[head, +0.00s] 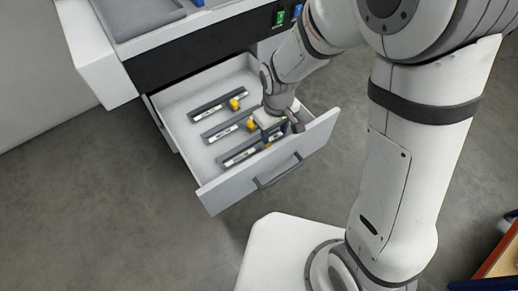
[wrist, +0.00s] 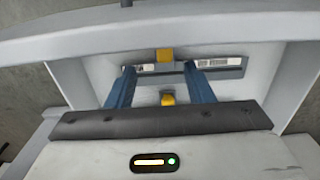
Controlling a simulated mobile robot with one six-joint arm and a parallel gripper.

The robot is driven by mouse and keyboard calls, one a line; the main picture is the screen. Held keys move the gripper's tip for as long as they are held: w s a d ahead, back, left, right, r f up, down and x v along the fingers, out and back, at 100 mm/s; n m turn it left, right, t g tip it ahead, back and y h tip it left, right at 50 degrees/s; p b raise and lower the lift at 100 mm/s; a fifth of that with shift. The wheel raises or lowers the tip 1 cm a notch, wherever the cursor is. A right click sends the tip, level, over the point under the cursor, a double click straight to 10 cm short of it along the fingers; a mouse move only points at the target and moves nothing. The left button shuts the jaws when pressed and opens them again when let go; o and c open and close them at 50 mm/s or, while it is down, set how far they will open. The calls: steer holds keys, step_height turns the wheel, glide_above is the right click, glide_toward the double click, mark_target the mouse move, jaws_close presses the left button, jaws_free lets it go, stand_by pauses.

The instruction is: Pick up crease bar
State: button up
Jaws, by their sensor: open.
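Three grey crease bars with pale labels and yellow tabs lie side by side in the open drawer: a rear bar (head: 207,111), a middle bar (head: 219,132) and a front bar (head: 238,156). My gripper (head: 285,131) is over the right part of the drawer and hides part of the front bar. In the wrist view my open gripper (wrist: 159,70) has its two blue fingers apart over a bar (wrist: 229,66), with its yellow tab between them. Another yellow tab shows nearer my palm. I cannot tell whether the fingers touch the bar.
The white drawer (head: 219,192) is pulled out, with a dark handle (head: 278,171) on its front. Its walls surround the bars. The cabinet (head: 190,52) with a grey top tray stands behind. Grey floor lies clear at left. An orange-and-blue object (head: 497,262) is at far right.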

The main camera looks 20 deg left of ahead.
mark_target(255, 149)
steer(key=f, duration=0.2)
steer(key=f+b, duration=0.1)
steer(key=f, duration=0.2)
steer(key=a+f, duration=0.1)
steer(key=f, duration=0.1)
steer(key=shift+s+f+b, duration=0.1)
steer(key=shift+f+b, duration=0.15)
steer(key=shift+b, duration=0.15)
jaws_close()
